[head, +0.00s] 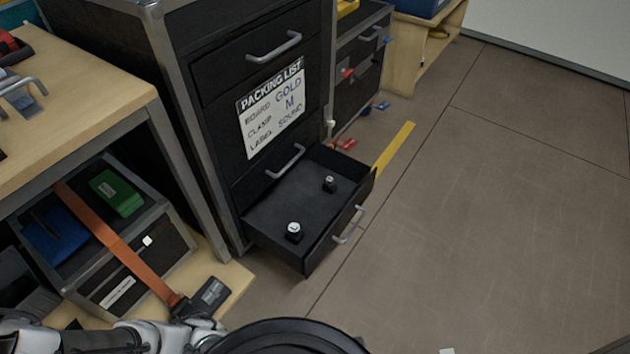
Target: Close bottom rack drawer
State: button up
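The bottom rack drawer (318,229) is pulled well out of the black metal-framed rack (213,120), low near the floor. Its front panel carries a grey bar handle (350,225). Two small black items with white tops, one near the front (294,231) and one near the back (329,184), stand on the drawer floor. Parts of my arm (100,338) show along the bottom left edge, apart from the drawer. I cannot make out my gripper's fingers.
The drawers above look shut; one bears a packing list sign (272,107). A wooden bench (75,105) stands left, with a strapped case (150,250) below. A yellow strip (394,148) and small coloured pieces lie behind the drawer. The floor right is clear (480,230).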

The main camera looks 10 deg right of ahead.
aim_at(298, 196)
jog(key=z, duration=0.6)
jog(key=i+l+z, duration=0.15)
jog(key=i+l, duration=0.15)
jog(key=i+l+z, duration=0.2)
jog(key=i, duration=0.35)
